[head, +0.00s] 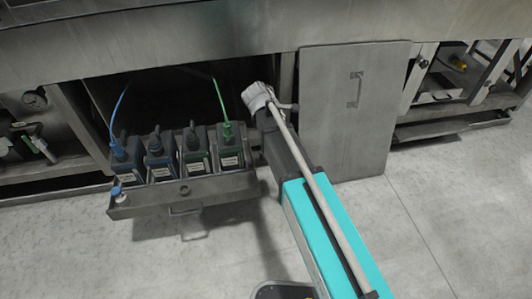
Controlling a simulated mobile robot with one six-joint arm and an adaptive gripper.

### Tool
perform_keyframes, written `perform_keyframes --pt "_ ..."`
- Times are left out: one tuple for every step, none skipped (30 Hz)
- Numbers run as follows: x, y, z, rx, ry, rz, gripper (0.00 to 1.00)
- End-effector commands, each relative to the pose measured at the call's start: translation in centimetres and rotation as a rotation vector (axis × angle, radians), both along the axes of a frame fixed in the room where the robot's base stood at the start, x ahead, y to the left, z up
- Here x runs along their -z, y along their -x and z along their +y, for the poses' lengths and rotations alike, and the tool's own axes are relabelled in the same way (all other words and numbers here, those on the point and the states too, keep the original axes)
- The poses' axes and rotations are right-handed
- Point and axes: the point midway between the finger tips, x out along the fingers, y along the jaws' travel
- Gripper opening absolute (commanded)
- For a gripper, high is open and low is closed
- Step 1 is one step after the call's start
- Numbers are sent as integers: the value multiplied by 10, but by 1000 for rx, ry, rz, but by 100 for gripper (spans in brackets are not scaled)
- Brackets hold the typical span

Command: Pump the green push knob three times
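A green cap (227,131) with a green tube (220,98) rising from it sits on the rightmost dark canister (229,157). It is the clearest green knob-like part I see, but I cannot tell if it is the push knob. The canister stands with others in a grey metal drawer tray (195,187) below the washer. My arm's pale rod and its grey joint end to the right of the canisters, apart from the green cap in the picture. I cannot make out my gripper's fingers.
A blue cap (118,149) with a blue tube tops the leftmost canister. A small blue-and-white knob (118,193) sits at the tray's left front corner. A grey panel with a handle (354,90) stands right of my arm. The floor in front is clear.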

Motion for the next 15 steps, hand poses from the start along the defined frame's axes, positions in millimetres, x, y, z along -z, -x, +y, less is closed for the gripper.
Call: perform_keyframes --pt "19 -7 10 -32 21 -2 0" --pt "24 -10 14 -52 35 -2 0" --pt "30 -13 20 -76 53 -3 0" --pt "34 -16 24 -96 68 -4 0" --pt "38 -18 29 -113 82 -4 0" --pt "44 -21 34 -138 100 -4 0" --pt "48 -24 38 -153 113 -4 0" --pt "51 -26 42 -170 125 -5 0" --pt "55 -28 47 -188 140 -6 0" --pt "58 -30 50 -203 150 -6 0" --pt "60 -31 54 -216 162 -7 0" --pt "63 -33 57 -230 173 -7 0" --pt "64 -34 60 -240 181 -8 0" --pt "66 -35 62 -249 187 -7 0" --pt "67 -36 64 -258 195 -7 0"
